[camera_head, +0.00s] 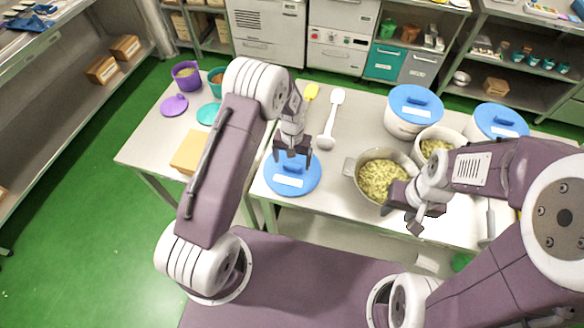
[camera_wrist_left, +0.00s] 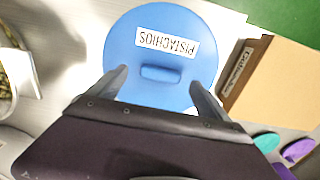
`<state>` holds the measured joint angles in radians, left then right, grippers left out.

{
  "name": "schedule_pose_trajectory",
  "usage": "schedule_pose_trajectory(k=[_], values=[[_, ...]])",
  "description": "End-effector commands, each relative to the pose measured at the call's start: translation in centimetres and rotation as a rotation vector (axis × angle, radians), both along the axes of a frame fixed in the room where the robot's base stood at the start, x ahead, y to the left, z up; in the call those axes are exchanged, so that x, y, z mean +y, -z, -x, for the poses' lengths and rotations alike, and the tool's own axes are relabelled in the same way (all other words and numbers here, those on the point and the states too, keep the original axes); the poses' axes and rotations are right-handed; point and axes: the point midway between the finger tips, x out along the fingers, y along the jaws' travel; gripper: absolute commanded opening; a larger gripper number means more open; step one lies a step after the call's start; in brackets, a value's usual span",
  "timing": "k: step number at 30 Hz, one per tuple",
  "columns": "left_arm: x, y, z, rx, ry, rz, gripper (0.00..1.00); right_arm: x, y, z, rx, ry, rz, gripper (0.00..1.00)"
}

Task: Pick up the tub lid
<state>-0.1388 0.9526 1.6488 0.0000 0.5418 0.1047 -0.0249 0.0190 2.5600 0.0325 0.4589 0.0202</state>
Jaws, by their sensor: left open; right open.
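A round blue tub lid (camera_head: 304,181) with a raised handle and a white label lies flat on the table's front left part. In the left wrist view the lid (camera_wrist_left: 160,30) shows its label reading PISTACHIOS, with the handle between my fingers. My left gripper (camera_head: 292,158) is open and empty above the lid, its fingers pointing down on either side of the handle. The same gripper (camera_wrist_left: 160,85) shows spread fingers in the wrist view; I cannot tell whether they touch the lid. My right gripper (camera_head: 417,222) is open and empty near the kettle's right front.
A metal kettle (camera_head: 350,168) with nougat-like contents stands right of the lid. An open white tub (camera_head: 418,158) and blue-lidded tubs (camera_head: 398,127) stand behind it. A cardboard box (camera_head: 187,152) is left of the lid. A white spoon (camera_head: 332,118) lies behind it.

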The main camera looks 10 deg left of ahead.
Motion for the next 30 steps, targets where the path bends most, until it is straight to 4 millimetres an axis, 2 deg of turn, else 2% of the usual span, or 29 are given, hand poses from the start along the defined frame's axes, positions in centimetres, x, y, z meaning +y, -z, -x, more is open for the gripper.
schedule_pose_trajectory(k=[1,5,11,12,19,26,30], values=[[0.1,0.6,0.0,0.004,0.0,0.0,0.89,0.0,-0.8,0.0,0.0,0.0,0.0,0.44],[0.1,2.3,0.0,0.001,0.0,0.0,0.89,0.0,-0.9,0.0,0.0,0.0,0.0,0.44],[0.1,2.6,-0.1,-0.002,0.0,0.0,0.89,0.0,-0.8,0.0,0.0,0.0,0.0,0.44],[0.1,2.6,-0.1,-0.002,0.0,0.0,0.86,0.0,-0.8,0.0,0.0,0.0,0.0,0.44],[0.1,2.6,-0.1,-0.002,0.0,0.0,0.22,0.0,-0.8,0.0,0.0,0.0,0.0,0.44],[0.1,2.5,-0.1,-0.002,0.0,0.0,0.22,0.0,-0.8,0.0,0.0,0.0,0.0,0.44],[0.1,1.7,-0.2,-0.005,0.0,0.001,0.22,0.0,-0.4,0.0,0.0,0.0,0.0,0.44]])
